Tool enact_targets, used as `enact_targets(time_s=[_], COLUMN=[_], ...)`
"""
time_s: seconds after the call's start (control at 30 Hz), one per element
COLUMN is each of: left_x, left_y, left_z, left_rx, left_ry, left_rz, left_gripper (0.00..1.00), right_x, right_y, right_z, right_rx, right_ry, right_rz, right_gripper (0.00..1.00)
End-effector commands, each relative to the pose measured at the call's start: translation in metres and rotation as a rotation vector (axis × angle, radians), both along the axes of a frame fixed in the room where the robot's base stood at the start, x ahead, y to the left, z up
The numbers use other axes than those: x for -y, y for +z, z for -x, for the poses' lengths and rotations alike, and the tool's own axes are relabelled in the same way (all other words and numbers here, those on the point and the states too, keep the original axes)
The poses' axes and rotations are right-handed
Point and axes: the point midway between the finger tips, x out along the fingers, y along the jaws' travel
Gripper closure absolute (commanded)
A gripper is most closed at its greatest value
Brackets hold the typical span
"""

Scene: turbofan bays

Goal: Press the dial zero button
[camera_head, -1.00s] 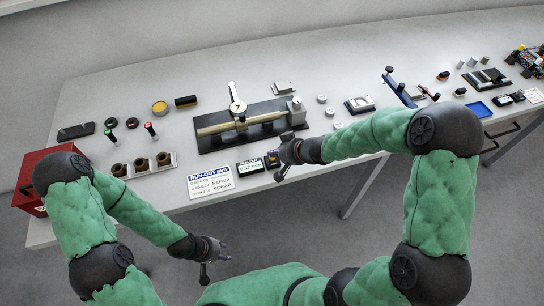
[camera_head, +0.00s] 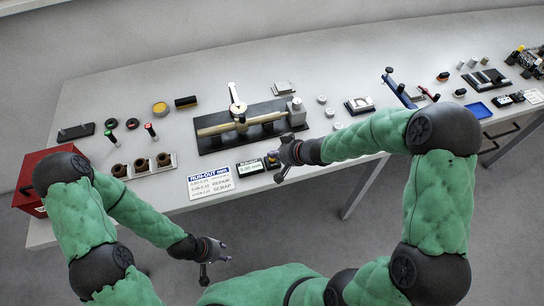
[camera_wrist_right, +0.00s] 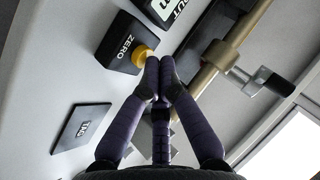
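The black ZERO box with its yellow button (camera_wrist_right: 141,55) is at the upper left of the wrist view. My right gripper (camera_wrist_right: 160,63) has its fingertips together with nothing between them, right beside the button; I cannot tell if they touch it. In the head view the right gripper (camera_head: 278,160) is at the table's front edge, partly hiding the box. The run-out display (camera_head: 250,168) stands left of it and seems to read 0.00 mm. The dial gauge (camera_head: 238,108) stands over the shaft fixture. My left gripper (camera_head: 221,258) is below the table front; its fingers are too small to judge.
A run-out chart (camera_head: 211,183) lies left of the display. A holder with brown cups (camera_head: 142,165) and a red box (camera_head: 48,172) are further left. The long shaft fixture (camera_head: 215,140) lies behind the display. A small tagged plate (camera_wrist_right: 80,127) shows in the wrist view.

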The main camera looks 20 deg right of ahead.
Motion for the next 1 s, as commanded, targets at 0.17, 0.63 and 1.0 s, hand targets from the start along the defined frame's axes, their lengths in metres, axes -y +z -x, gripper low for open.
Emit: enact_targets(time_s=[0.17,0.63,1.0], left_x=[0.0,0.0,0.0], left_y=[0.012,0.019,0.041], left_z=[0.0,0.0,0.0], left_rx=[0.0,0.0,0.0], left_ry=[0.0,0.0,0.0], left_rz=[0.0,0.0,0.0], left_gripper=[0.6,0.6,0.6], right_x=[0.0,0.0,0.0], right_y=[0.01,0.015,0.034], right_z=[0.001,0.0,0.0], right_rx=[-0.002,0.0,0.0], right_ry=[0.0,0.0,0.0], right_rz=[0.0,0.0,0.0], right_gripper=[1.0,1.0,1.0])
